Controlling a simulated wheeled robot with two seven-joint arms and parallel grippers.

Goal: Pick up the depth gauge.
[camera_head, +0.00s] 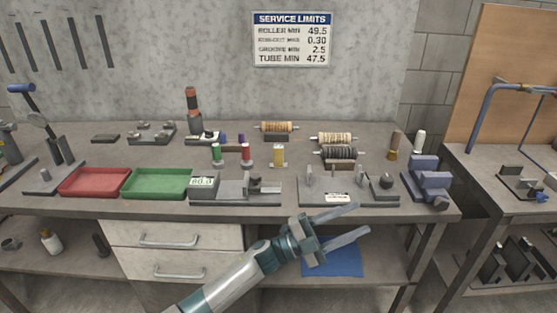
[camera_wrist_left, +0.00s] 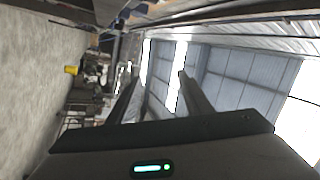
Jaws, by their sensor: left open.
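My left gripper (camera_head: 362,218) reaches in from the bottom of the head view. Its two fingers are spread and empty, pointing right, in front of the bench's front edge. In the left wrist view its two fingers (camera_wrist_left: 158,78) stand apart with nothing between them. I cannot tell for certain which thing is the depth gauge. A grey fixture with a display reading about 80.0 (camera_head: 202,182) sits near the front of the bench. To its right is a grey base with upright posts and a small label (camera_head: 338,197). My right gripper is not in view.
A red tray (camera_head: 95,193) and a green tray (camera_head: 130,190) lie left of the display fixture. Wound rollers (camera_head: 334,138) lie farther back. A blue-grey vise (camera_head: 430,178) stands at the bench's right end.

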